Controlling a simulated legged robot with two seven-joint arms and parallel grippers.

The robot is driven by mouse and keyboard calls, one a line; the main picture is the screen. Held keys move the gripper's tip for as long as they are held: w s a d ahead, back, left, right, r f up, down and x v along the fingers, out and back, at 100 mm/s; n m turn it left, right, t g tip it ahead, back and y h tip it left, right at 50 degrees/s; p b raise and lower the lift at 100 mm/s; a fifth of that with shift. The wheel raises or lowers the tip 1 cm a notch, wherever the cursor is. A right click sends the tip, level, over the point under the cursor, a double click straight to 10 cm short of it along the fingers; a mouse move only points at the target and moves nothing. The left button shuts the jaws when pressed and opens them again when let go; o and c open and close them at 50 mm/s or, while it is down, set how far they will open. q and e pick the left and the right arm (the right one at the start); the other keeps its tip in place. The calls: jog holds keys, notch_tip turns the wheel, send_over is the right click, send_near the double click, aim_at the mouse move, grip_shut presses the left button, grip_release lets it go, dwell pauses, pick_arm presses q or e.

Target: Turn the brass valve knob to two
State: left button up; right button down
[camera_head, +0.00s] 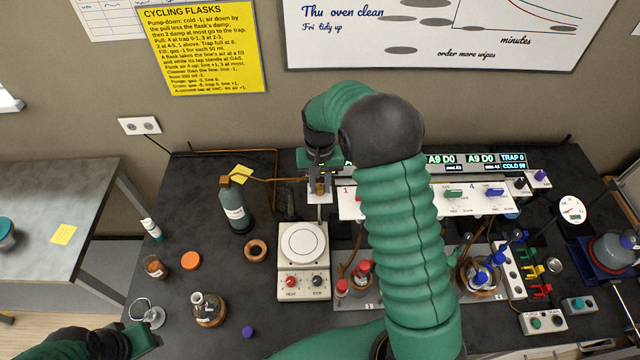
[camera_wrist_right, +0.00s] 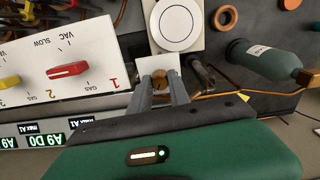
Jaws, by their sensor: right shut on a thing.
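The brass valve knob (camera_wrist_right: 160,76) sits in front of a small white plate in the right wrist view. My right gripper (camera_wrist_right: 163,88) is shut on it, one grey finger on each side. In the head view the knob shows as a small brass spot (camera_head: 319,188) under my right gripper (camera_head: 319,178), at the left end of the white valve panel. The knob's pointer and any marks around it are too small or hidden to read. My left gripper (camera_head: 112,345) is partly in view at the bottom left; its jaws cannot be made out.
The white valve panel (camera_wrist_right: 65,70) with red and yellow handles is close beside the gripper. A hotplate (camera_head: 303,243) stands in front, a green gas bottle (camera_head: 233,205) to the left. Glassware, including a flask (camera_head: 208,309), stands on the dark bench. My right arm hides the panel's middle.

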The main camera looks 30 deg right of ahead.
aim_at(319, 185)
jog(key=c, duration=1.5)
grip_release()
jog(key=shift+w+r, duration=0.15)
jog(key=shift+w, duration=0.1)
jog(key=shift+d, duration=0.1)
notch_tip(319, 185, up, 16)
jog(key=b, duration=0.3)
jog(key=shift+r, duration=0.25)
jog(key=shift+w, duration=0.1)
